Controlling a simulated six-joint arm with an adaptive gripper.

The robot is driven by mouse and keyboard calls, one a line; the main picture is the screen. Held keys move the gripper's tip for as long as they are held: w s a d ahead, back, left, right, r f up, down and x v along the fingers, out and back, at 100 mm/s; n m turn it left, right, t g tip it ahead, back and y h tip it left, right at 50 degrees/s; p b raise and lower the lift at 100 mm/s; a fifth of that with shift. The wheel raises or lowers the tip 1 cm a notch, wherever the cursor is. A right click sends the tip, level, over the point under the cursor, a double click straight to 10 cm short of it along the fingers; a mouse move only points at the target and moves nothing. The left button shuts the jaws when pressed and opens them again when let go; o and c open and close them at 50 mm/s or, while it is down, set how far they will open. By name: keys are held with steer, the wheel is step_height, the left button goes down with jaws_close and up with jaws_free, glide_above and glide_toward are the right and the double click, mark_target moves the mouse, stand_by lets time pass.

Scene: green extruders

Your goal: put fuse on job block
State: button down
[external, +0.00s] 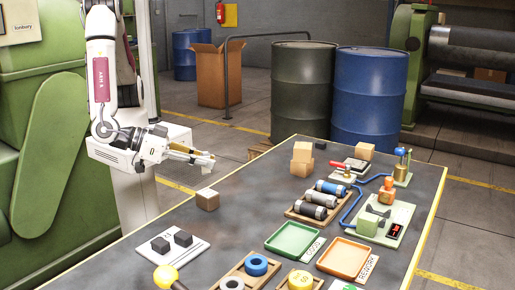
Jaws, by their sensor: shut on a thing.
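My gripper (203,160) is at the left, above the table's left edge and above a wooden cube (207,199). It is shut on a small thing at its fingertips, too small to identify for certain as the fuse. Several blue and dark cylinders (313,206) lie in a wooden rack in the middle of the table. I cannot tell for certain which thing is the job block. The single wooden cube stands alone on the table below my gripper, apart from it. Two wooden blocks (302,157) are stacked further back.
A white plate with dark blocks (161,245) lies front left. A green tray (293,241) and an orange tray (344,259) are at the front. A green fixture (384,221) with a blue hose stands at the right. The table's (240,215) left middle is mostly clear.

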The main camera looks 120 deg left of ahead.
steer(key=shift+f, duration=0.85)
steer(key=shift+f, duration=0.1)
steer(key=shift+f, duration=1.95)
steer(key=shift+f, duration=0.1)
steer(key=c, duration=1.9)
jaws_free()
steer(key=shift+v, duration=6.1)
